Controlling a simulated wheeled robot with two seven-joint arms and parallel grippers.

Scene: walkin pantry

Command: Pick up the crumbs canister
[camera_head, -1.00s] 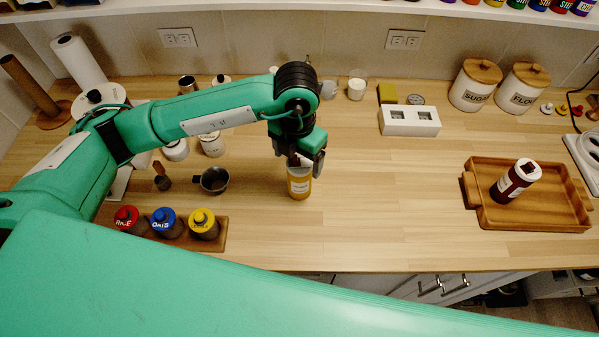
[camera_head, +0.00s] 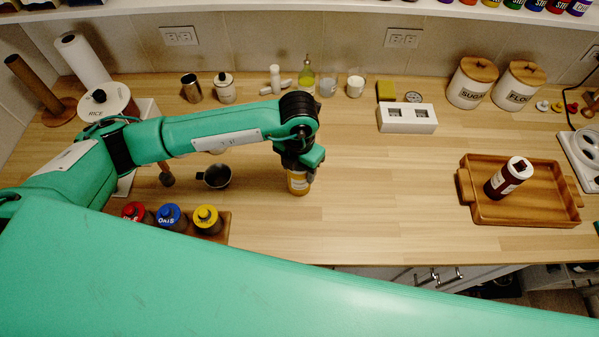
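A jar with an orange-yellow body and a white label (camera_head: 298,182) stands upright on the wooden counter, left of the middle. Its label is too small to read, so I cannot tell whether it is the crumbs canister. My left gripper (camera_head: 301,168) points down right over it and hides its top. The fingers are mostly hidden by the wrist and the jar, so I cannot tell whether they grip it. My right gripper is not in view.
A dark cup (camera_head: 215,177) stands left of the jar. A wooden rack (camera_head: 222,229) holds red, blue and yellow-lidded jars at front left. A wooden tray (camera_head: 545,215) with a dark red jar (camera_head: 507,180) is at right. The counter between jar and tray is clear.

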